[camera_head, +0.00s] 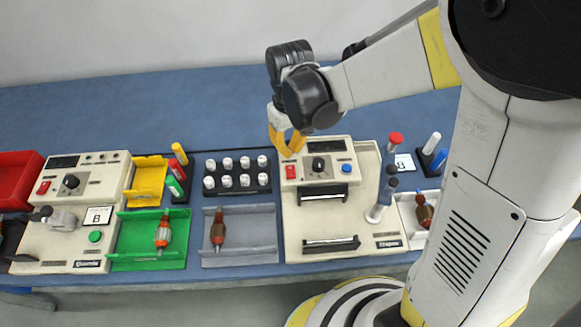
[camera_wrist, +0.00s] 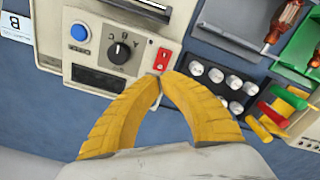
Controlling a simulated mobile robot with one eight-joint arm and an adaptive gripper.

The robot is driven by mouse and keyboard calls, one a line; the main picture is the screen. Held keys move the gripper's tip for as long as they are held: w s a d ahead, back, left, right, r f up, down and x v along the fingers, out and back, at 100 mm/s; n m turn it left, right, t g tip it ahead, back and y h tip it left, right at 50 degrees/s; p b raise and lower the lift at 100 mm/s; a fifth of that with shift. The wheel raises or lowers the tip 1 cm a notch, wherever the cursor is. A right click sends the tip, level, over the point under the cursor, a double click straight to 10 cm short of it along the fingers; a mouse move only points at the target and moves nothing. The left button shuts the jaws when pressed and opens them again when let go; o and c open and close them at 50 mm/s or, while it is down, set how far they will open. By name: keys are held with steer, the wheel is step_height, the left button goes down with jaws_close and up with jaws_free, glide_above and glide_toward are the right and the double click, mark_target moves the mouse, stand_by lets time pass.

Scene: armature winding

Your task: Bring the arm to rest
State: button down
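My gripper (camera_head: 287,147) hangs over the back edge of the right-hand winding machine (camera_head: 298,222), near its red switch (camera_head: 291,172). In the wrist view, the two curved yellow fingers of my gripper (camera_wrist: 160,77) meet at their tips, with nothing visible between them. Beyond the tips are the red switch (camera_wrist: 162,59), a black dial (camera_wrist: 120,51) and a blue button (camera_wrist: 79,33). My arm reaches in from the right in the head view, bent at the elbow.
A rack of white spools (camera_head: 237,175) stands left of the machine. A grey tray (camera_head: 262,238) and a green tray (camera_head: 125,250) each hold an armature. A second machine (camera_head: 75,225) and a red bin (camera_head: 17,178) are at the left. The blue table's back strip (camera_head: 130,105) is clear.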

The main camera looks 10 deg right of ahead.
stand_by(0.3)
steer(key=s+d+r+m+t, duration=0.5)
steer(key=s+d+r+t, duration=0.2)
steer(key=s+d+r, duration=0.4)
step_height(320, 180, up, 3)
steer(key=shift+d+f+m, duration=0.1)
steer(key=shift+d+m, duration=0.2)
steer(key=shift+d, duration=0.95)
steer(key=shift+w, duration=0.1)
